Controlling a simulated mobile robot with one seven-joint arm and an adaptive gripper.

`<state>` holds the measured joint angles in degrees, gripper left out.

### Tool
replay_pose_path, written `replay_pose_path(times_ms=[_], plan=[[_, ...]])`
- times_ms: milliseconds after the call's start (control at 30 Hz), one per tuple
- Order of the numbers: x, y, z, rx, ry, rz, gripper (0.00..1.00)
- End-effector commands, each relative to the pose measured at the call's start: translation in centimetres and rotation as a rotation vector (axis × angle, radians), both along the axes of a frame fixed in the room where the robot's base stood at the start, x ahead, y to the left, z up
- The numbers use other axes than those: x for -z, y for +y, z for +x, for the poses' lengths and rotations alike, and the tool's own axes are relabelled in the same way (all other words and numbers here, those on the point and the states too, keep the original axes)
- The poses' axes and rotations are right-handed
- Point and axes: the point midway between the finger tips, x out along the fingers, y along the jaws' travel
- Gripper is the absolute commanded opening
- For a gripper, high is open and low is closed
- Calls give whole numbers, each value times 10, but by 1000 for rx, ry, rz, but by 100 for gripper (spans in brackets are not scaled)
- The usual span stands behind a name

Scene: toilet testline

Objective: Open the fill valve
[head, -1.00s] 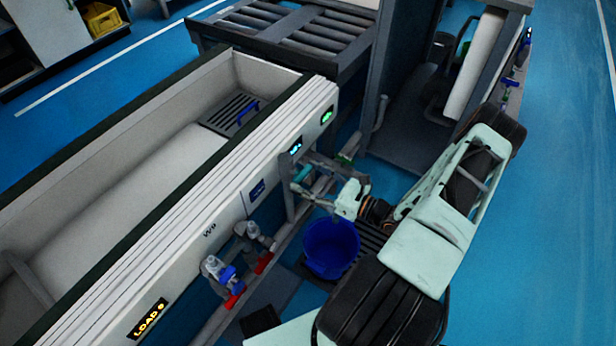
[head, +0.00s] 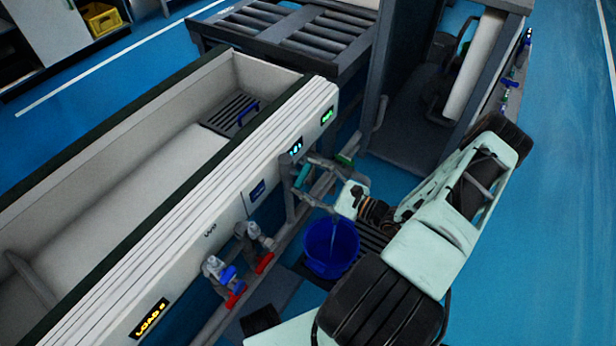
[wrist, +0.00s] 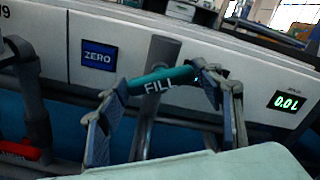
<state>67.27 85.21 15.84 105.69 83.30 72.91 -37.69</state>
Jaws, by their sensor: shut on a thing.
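The fill valve's teal handle, marked FILL (wrist: 158,82), lies across the middle of the wrist view, slightly tilted. It also shows in the head view as a small teal bar (head: 302,175) by the tank's front panel. My gripper (wrist: 157,86) has one finger at each end of the handle and is shut on it. A grey spout (head: 336,216) is below and right of the handle. A thin pale stream runs from it into the blue bucket (head: 331,248).
A green readout (wrist: 287,102) shows 0.0 L, right of a blue ZERO button (wrist: 99,56). Two other valves with red handles (head: 264,262) stand left of the bucket. A roller table (head: 290,32) stands behind.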

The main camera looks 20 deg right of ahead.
Motion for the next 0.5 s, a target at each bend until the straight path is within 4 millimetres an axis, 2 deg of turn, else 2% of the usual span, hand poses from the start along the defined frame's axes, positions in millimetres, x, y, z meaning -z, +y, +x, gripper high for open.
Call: replay_pose_path(times_ms=[500], plan=[[1,0,-1,1,-131,-201,36]])
